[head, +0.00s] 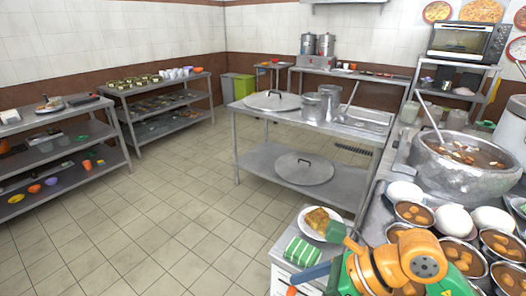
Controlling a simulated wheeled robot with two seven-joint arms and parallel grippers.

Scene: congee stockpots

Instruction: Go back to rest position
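An orange and green arm link of mine rises from the bottom edge at the lower right of the head view, in front of the counter with bowls. It appears to be my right arm. I cannot make out its two fingertips or whether they hold anything. A green piece and a blue bar show beside it, and I cannot tell what they belong to. My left gripper is not in view.
A large stockpot (465,165) with a ladle stands at the right. Below it are several bowls of food (413,213) and white domes (453,220). A plate of food (319,222) lies near my arm. A steel table (250,113) stands mid-room. The tiled floor (165,210) is clear.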

